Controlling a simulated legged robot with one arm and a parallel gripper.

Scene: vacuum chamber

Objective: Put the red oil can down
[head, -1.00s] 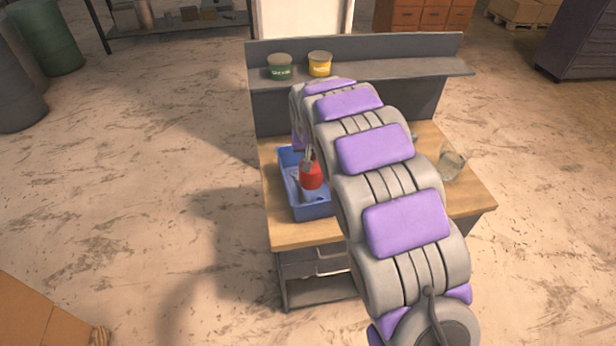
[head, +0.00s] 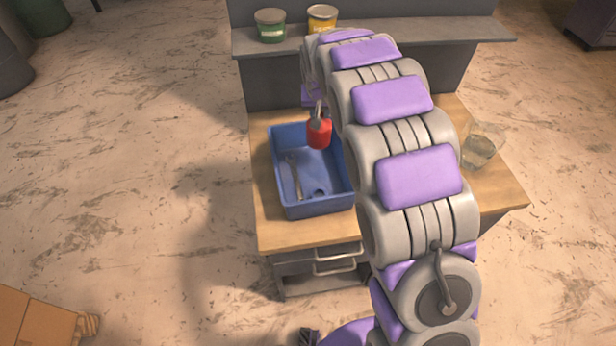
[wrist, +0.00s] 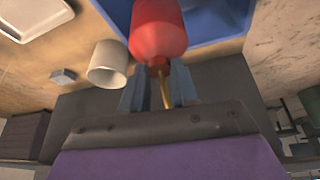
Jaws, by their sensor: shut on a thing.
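The red oil can (head: 320,133) hangs below my gripper (head: 317,108) at the back part of the blue tray in the head view. In the wrist view the red oil can (wrist: 157,30) sits between the two fingers of my gripper (wrist: 158,85), which is shut on its narrow upper part, with a thin brass-coloured spout showing. The blue tray (head: 318,207) stands on the wooden bench top (head: 290,238). I cannot tell whether the can touches the tray's floor.
A wrench-like tool (head: 296,176) lies in the tray. A clear glass container (head: 482,145) stands at the bench's right. A green tin (head: 270,26) and a yellow tin (head: 322,19) stand on the shelf (head: 400,32). A white cup (wrist: 107,65) shows in the wrist view.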

